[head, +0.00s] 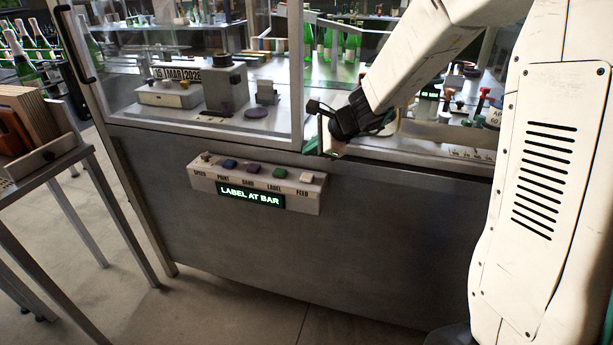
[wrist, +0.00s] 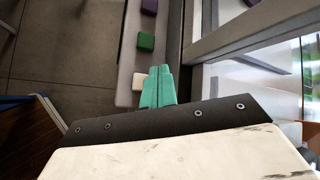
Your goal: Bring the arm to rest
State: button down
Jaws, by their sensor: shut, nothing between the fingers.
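My white arm (head: 440,50) reaches from the right side of the head view toward the front edge of the machine. Its dark wrist (head: 345,118) hangs just right of the glass panel, above and right of the button panel. My gripper (wrist: 165,70) shows in the wrist view as two green fingers, closed together and empty. The fingertips point toward the panel's buttons in that view. In the head view the fingers are mostly hidden behind the wrist.
The button panel (head: 305,203) sticks out from the grey cabinet front and its display reads "LABEL AT BAR". A glass guard (head: 200,70) covers the left of the machine. A metal table (head: 40,175) stands at left with a wooden box. Floor (head: 110,300) is clear between.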

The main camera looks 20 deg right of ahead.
jog(key=shift+s+a+n, duration=0.15)
jog(key=shift+a+n, duration=0.1)
jog(key=shift+n, duration=0.05)
jog(key=s+a+r+n+g, duration=0.1)
jog(key=s+a+n+g, duration=0.15)
jog(key=s+n, duration=0.4)
jog(key=s+a+r+n+g, duration=0.1)
jog(key=s+n+g, duration=0.25)
jog(key=s, duration=0.55)
jog(key=s+d+r+n+h, duration=0.2)
jog(key=s+d+r+n, duration=0.1)
jog(key=s, duration=0.7)
jog(key=s+d+r+n+h, duration=0.3)
jog(key=s+n, duration=0.3)
jog(key=s, duration=0.5)
jog(key=shift+s+r, duration=0.2)
jog(key=shift+r, duration=0.2)
jog(key=shift+d, duration=0.1)
dwell(0.8)
